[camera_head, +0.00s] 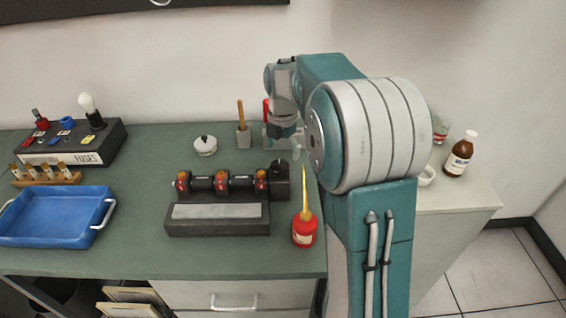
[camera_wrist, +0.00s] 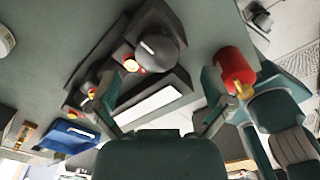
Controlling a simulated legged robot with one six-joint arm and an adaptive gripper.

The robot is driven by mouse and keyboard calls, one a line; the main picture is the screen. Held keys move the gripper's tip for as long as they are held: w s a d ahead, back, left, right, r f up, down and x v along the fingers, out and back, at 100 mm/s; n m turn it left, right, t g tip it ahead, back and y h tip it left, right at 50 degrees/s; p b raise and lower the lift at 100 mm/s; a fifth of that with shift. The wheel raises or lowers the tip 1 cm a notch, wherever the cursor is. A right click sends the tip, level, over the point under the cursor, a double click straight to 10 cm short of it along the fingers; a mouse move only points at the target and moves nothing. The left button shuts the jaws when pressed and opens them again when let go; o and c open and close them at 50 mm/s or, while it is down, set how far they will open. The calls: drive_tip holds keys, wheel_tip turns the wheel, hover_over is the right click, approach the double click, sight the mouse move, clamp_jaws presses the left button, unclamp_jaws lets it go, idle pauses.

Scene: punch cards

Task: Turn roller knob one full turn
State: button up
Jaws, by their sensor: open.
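The roller machine (camera_head: 218,215) is a dark block on the green bench with a pale plate along its front. Its black roller (camera_head: 240,184) carries several red and gold collars. The dark round roller knob (camera_head: 281,176) is at the right end. In the wrist view the knob (camera_wrist: 159,52) shows large, with a pale mark on its face. My gripper (camera_head: 297,152) is above and behind the knob in the head view. In the wrist view my gripper (camera_wrist: 160,98) has its fingers spread, with the knob beyond them and not between the tips. It is open and empty.
A red oil can (camera_head: 304,229) with a yellow spout stands close at the knob's front right. A brush holder (camera_head: 243,138) and a white lidded pot (camera_head: 205,146) stand behind. A blue tray (camera_head: 55,216) and a fuse box (camera_head: 72,147) are left. A brown bottle (camera_head: 459,155) is right.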

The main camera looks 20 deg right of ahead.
sight(279, 165)
drive_tip(key=f, duration=0.1)
drive_tip(key=a+f, duration=0.2)
drive_tip(key=shift+f, duration=0.65)
drive_tip(key=shift+d+f, duration=0.15)
drive_tip(key=shift+d, duration=0.6)
drive_tip(key=c, duration=0.8)
drive_tip(key=shift+a, duration=0.3)
drive_tip(key=shift+c, duration=1.2)
